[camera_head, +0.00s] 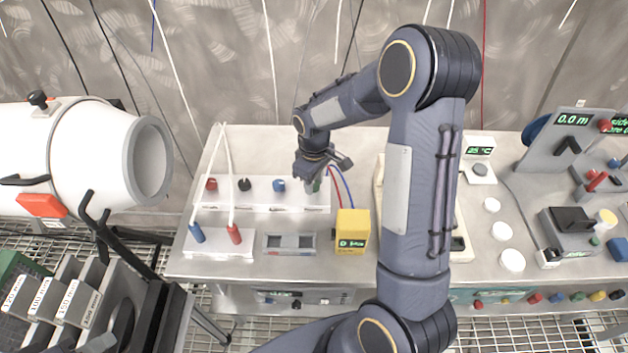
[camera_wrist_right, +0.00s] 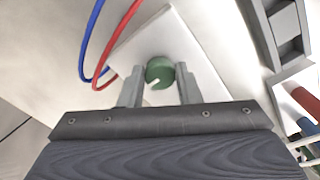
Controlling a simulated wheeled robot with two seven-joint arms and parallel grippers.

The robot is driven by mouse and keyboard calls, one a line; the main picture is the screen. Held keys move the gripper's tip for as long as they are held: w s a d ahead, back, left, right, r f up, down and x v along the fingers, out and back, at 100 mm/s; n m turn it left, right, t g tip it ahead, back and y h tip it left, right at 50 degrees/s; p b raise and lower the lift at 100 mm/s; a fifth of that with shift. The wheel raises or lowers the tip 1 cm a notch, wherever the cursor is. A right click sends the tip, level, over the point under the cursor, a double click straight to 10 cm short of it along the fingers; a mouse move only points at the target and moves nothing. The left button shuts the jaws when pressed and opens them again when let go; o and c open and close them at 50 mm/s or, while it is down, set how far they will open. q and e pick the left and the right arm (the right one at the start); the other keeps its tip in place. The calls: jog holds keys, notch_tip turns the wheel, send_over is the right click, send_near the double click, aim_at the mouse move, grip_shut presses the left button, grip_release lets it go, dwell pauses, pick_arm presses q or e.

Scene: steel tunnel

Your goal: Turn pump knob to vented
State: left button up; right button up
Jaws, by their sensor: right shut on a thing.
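My right gripper (camera_head: 327,172) reaches down to the right end of a white block on the bench. In the right wrist view its two fingers (camera_wrist_right: 159,88) stand on either side of a round green knob (camera_wrist_right: 159,71) and are shut on it. A pale mark shows on the knob's near side. In the head view only a bit of the green knob (camera_head: 317,185) shows below the gripper. A red knob (camera_head: 211,184), a black knob (camera_head: 244,184) and a blue knob (camera_head: 279,185) stand in a row to its left. No lettering is readable at the knobs. I do not see my left gripper.
A yellow box with a display (camera_head: 352,232) stands right of the knob row, with red and blue wires behind it. A grey two-slot holder (camera_head: 289,244) lies in front. White round caps (camera_head: 501,231) and instruments stand farther right. My right arm hides the bench middle.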

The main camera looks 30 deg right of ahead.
jog(key=o, duration=1)
jog(key=shift+c, duration=0.2)
notch_tip(320, 180, up, 8)
jog(key=shift+f, duration=0.1)
jog(key=s+a+r+m+t+y, duration=0.2)
jog(key=s+a+r+m, duration=0.1)
jog(key=s, duration=0.8)
jog(key=s+a+r+m+t+y, duration=0.1)
jog(key=s+a+r+m+t, duration=0.2)
jog(key=s, duration=0.8)
notch_tip(320, 180, up, 2)
jog(key=shift+s+a+r+m+t+y, duration=0.2)
jog(key=shift+a+m+t+y, duration=0.15)
jog(key=shift+a, duration=0.45)
